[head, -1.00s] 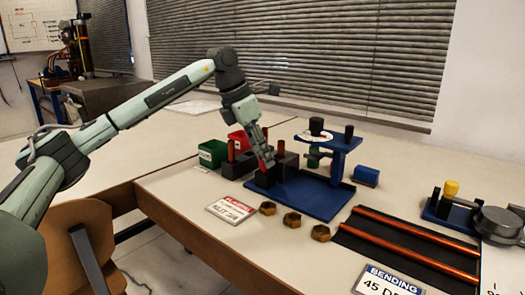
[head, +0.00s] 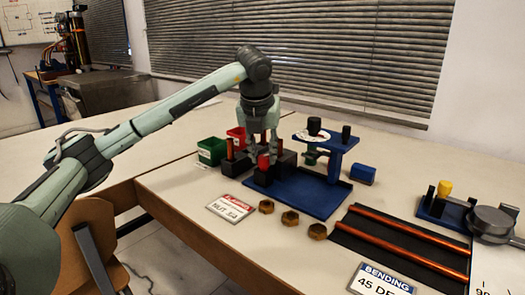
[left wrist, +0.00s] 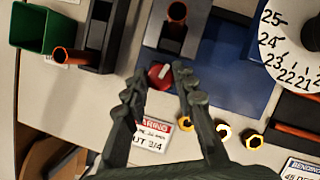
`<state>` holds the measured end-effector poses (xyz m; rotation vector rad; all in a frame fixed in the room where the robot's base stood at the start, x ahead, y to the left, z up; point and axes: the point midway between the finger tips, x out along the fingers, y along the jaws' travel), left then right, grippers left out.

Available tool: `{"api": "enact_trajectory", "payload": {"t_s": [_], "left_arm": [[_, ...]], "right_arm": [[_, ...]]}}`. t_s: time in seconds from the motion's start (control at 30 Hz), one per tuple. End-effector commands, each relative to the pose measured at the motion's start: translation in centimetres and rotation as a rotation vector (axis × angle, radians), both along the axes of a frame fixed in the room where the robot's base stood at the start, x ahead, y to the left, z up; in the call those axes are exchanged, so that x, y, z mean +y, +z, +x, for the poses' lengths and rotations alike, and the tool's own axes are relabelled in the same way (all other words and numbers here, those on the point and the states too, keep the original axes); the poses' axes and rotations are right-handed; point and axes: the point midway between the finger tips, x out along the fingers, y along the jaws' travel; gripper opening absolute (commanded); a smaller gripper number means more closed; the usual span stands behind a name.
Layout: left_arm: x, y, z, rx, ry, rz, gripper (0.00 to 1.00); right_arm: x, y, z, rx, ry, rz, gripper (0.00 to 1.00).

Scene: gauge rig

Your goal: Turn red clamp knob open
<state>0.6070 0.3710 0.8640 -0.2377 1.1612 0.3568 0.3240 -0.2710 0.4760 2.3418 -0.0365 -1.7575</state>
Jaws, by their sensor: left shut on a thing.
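The red clamp knob (head: 263,162) sits on a dark block at the left end of the blue rig base (head: 312,197). In the left wrist view, the red knob (left wrist: 160,76) shows between the two fingertips, with a pale mark on its face. My left gripper (head: 262,153) points down from above, its fingers on either side of the knob. In the left wrist view, my left gripper (left wrist: 158,78) is shut on the knob. Part of the knob is hidden by the fingers in the head view. My right gripper is out of view.
A flaring sign (head: 231,207) and several brass nuts (head: 290,218) lie in front. A blue stand with a dial (head: 335,146) rises at right. Copper tubes (head: 408,240) lie further right.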

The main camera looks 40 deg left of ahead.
Motion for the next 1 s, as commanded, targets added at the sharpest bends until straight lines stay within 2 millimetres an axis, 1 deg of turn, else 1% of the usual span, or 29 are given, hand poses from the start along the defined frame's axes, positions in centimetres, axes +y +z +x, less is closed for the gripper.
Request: {"api": "enact_trajectory", "payload": {"t_s": [0.2, 0.4, 0.63, 1.0], "left_arm": [[-0.2, 0.2, 0.2, -0.003, 0.156, -0.002, 0.0], [-0.2, 0.2, 0.2, -0.003, 0.254, -0.002, 0.0], [-0.1, 0.2, 0.2, -0.004, 0.31, -0.001, 0.0], [-0.1, 0.1, 0.2, -0.005, 0.32, -0.001, 0.0]], "right_arm": [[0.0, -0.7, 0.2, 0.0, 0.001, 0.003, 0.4], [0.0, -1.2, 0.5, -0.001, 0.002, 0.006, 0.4], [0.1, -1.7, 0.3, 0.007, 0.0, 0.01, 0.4], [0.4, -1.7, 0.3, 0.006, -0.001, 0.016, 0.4]]}}
